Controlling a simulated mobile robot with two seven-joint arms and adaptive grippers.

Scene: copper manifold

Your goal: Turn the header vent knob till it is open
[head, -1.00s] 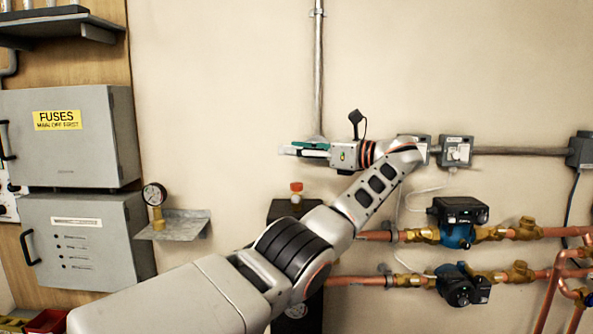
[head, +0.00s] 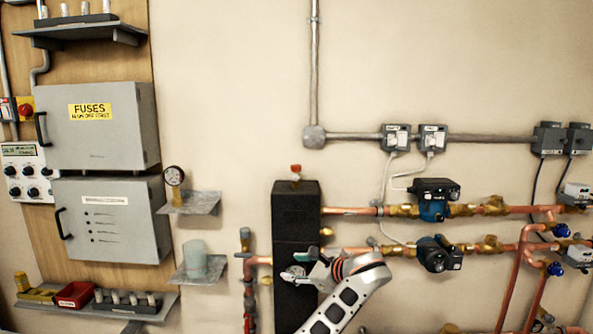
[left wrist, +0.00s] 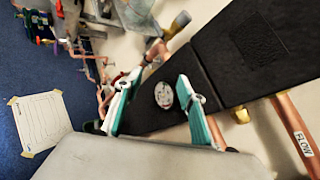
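The header is a tall black insulated block (head: 297,215) on the wall, and it fills much of the left wrist view (left wrist: 215,70). A small red knob on a brass stem, the vent knob (head: 295,169), stands on top of it; its setting cannot be read. My left gripper (head: 290,272) is in front of the header's lower part, well below the knob. In the left wrist view my gripper (left wrist: 157,82) has its green-padded fingers apart. A round dial (left wrist: 164,95) on the header face shows between them, and nothing is held. My right gripper is not seen.
Copper pipes with two pumps (head: 434,205) run right of the header. Left of it are a shelf with a gauge (head: 174,177), a shelf with a pale cup (head: 195,258), and grey fuse boxes (head: 98,125). The wall above the knob is clear.

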